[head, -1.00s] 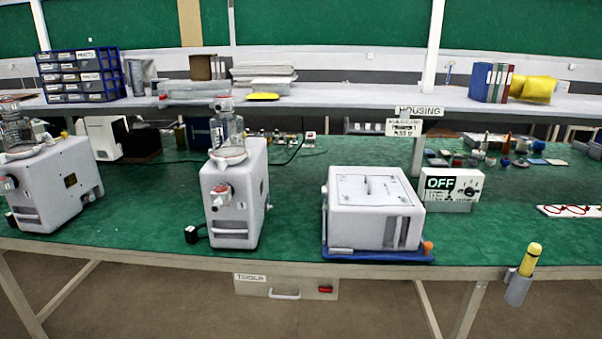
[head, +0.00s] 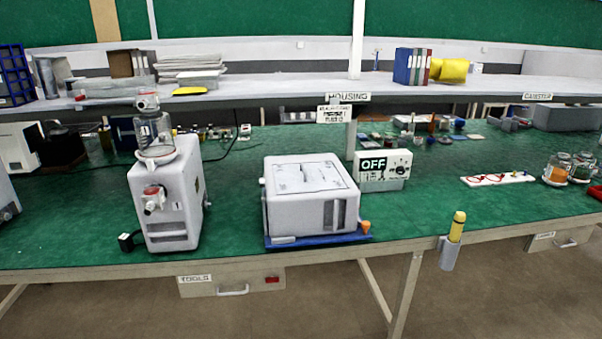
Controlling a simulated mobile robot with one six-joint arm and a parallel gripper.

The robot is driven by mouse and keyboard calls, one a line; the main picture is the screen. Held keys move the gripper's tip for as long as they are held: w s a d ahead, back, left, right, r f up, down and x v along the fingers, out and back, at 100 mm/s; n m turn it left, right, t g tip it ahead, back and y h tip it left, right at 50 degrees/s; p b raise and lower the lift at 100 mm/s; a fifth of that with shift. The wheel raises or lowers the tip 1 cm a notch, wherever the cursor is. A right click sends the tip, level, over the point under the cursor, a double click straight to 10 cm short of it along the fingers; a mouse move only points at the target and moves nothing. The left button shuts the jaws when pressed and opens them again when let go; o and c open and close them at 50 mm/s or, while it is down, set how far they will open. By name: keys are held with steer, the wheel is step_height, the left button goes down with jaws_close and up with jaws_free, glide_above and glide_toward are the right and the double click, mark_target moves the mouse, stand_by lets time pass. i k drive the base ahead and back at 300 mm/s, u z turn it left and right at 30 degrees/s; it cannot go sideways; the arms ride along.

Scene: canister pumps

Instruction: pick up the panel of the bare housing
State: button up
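The bare housing (head: 290,215) is a white box on a blue tray (head: 318,239) near the front edge of the green bench, right of the middle canister pump. It carries no canister. Its top panel (head: 308,178) lies flat on it and has a narrow raised strip in the middle. A grey slotted area shows at the right of its front. An orange knob (head: 365,227) sits at the tray's right corner. My gripper is not in the head view.
A pump with a glass canister (head: 170,200) stands left of the housing. An "OFF" box (head: 384,170) and a shelf post stand behind right. A yellow-handled tool hangs in a holder (head: 449,252) on the front edge.

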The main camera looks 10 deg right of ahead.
mark_target(317, 176)
steer(key=k, duration=1.3)
steer(key=u, duration=0.4)
steer(key=i, duration=0.7)
steer(key=u, duration=0.55)
steer(key=i, duration=0.9)
steer(key=u, duration=0.1)
